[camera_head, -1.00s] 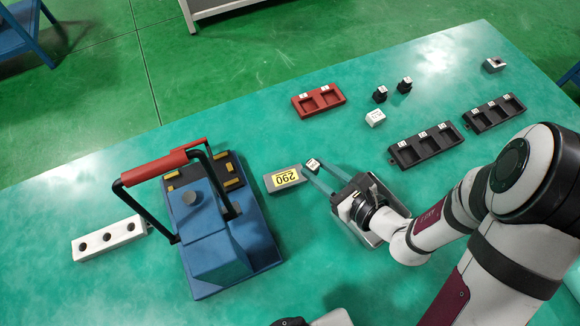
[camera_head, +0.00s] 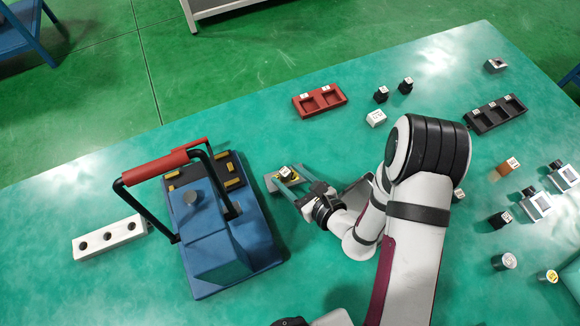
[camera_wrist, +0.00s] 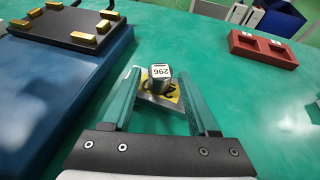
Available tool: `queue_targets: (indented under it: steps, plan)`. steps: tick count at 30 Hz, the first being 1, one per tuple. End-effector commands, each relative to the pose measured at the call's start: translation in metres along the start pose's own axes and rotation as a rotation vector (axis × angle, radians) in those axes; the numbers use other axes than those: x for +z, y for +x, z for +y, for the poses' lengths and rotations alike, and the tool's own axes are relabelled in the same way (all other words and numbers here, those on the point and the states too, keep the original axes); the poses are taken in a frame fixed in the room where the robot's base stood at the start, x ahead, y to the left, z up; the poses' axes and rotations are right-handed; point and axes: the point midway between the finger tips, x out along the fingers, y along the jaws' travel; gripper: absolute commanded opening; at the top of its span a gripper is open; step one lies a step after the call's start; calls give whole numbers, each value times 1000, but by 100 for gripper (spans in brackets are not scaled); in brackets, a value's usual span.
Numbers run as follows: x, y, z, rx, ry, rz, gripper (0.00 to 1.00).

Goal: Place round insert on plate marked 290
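The plate marked 290 (camera_head: 270,179) lies flat on the green table, just right of the blue device. In the wrist view, the grey plate (camera_wrist: 146,102) shows part of its yellow label. The round insert (camera_wrist: 158,80) is a small silver cylinder with a white top tag that seems to read 296. It stands upright on the plate and also shows in the head view (camera_head: 285,172). My gripper (camera_head: 284,175) is low over the plate. In the wrist view, its two green fingers (camera_wrist: 160,72) stand either side of the insert, with a gap on both sides.
The blue device (camera_head: 225,235) with a red handle (camera_head: 163,165) stands close on the left. A red two-pocket tray (camera_head: 320,100) lies behind. A black tray (camera_head: 496,115) and several small parts lie right. The table between plate and red tray is clear.

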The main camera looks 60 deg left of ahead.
Motion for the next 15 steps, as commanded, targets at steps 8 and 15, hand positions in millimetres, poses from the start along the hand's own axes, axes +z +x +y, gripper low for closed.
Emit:
queue_targets:
  steps: [8,15]
  plan:
    - [0,0,0,0,0,0,66]
    - [3,-34,-2,-5,3,-1,66]
